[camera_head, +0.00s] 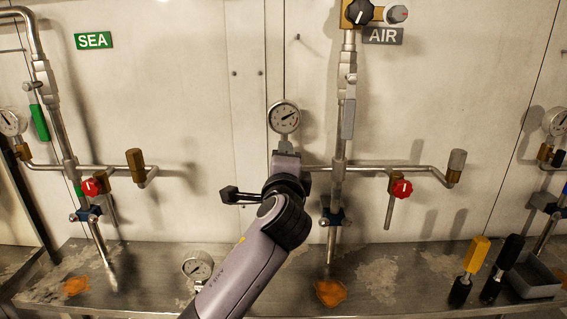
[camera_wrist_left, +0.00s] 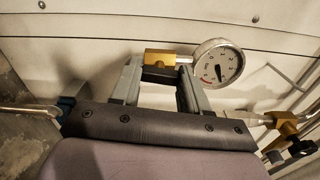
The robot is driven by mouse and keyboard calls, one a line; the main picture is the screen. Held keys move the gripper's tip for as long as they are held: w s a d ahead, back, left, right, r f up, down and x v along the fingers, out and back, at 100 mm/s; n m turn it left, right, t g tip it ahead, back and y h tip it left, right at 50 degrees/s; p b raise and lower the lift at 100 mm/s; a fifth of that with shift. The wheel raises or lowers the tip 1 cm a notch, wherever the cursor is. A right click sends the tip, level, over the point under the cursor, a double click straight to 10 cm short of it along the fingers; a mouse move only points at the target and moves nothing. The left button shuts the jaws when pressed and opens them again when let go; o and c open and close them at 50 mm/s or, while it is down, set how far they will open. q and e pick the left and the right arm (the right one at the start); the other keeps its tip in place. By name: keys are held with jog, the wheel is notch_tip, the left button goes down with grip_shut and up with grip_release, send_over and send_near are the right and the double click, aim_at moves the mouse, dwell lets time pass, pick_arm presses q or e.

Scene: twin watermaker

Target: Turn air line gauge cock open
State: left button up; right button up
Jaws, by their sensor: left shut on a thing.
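The air line gauge (camera_head: 284,117) is a round white dial left of the air pipe (camera_head: 338,200), below the AIR sign (camera_head: 383,36). In the left wrist view the gauge (camera_wrist_left: 219,64) stands beside a brass block (camera_wrist_left: 167,59), which appears to be its cock. My left gripper (camera_head: 285,158) is just below the gauge in the head view and covers the cock there. My right gripper is not in view.
Red-knobbed valves sit on the air line (camera_head: 402,189) and the sea line (camera_head: 91,187). A loose gauge (camera_head: 197,266) is on the steel ledge (camera_head: 400,265). Yellow-handled (camera_head: 470,268) and black-handled (camera_head: 502,268) tools stand at right beside a grey tray (camera_head: 533,278).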

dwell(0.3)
pick_arm(q)
jog(key=o, duration=1.1)
jog(key=shift+c, duration=0.2)
jog(key=s, duration=0.7)
jog(key=shift+b, duration=0.45)
jog(key=shift+s, duration=0.1)
